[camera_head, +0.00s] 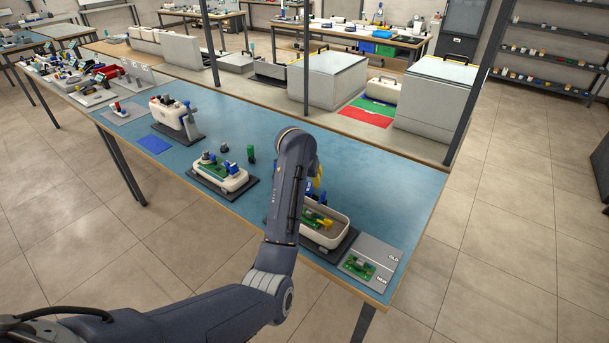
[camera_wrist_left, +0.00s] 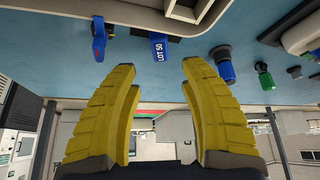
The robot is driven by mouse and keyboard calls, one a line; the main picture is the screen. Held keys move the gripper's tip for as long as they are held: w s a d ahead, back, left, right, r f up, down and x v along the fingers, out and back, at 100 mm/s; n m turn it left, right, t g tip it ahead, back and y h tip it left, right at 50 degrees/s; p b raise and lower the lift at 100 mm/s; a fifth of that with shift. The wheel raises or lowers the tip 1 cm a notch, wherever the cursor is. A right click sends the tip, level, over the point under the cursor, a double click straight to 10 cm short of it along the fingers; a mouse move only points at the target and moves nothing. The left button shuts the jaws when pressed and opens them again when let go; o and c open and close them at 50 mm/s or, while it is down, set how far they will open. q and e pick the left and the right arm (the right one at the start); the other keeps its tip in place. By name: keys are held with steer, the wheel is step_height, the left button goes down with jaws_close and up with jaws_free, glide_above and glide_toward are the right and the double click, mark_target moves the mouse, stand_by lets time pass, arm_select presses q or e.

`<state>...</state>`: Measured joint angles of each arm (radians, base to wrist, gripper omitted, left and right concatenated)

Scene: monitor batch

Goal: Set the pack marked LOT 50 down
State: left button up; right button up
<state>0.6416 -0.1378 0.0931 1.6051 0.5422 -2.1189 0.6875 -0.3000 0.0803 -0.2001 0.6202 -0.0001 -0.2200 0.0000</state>
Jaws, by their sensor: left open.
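The blue pack marked LOT 50 (camera_wrist_left: 161,46) shows in the left wrist view, upper middle, against the blue tabletop, just beyond and between the fingertips. My left gripper (camera_wrist_left: 158,72) is open, its two yellow fingers wide apart with nothing between them. In the head view my left arm hides most of that gripper; only a bit of yellow finger (camera_head: 318,181) shows. I cannot make out the pack's label in the head view. My right gripper is not in view.
A cream tray (camera_head: 345,224) with a green board stands beside my arm. Right of it is a grey plate (camera_head: 382,249) marked OLD and NEW. A blue cylinder (camera_wrist_left: 221,66), a green cylinder (camera_wrist_left: 263,75) and a blue-red part (camera_wrist_left: 99,42) stand near the pack.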

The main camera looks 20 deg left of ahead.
arm_select(q)
steer(key=shift+v, duration=1.9)
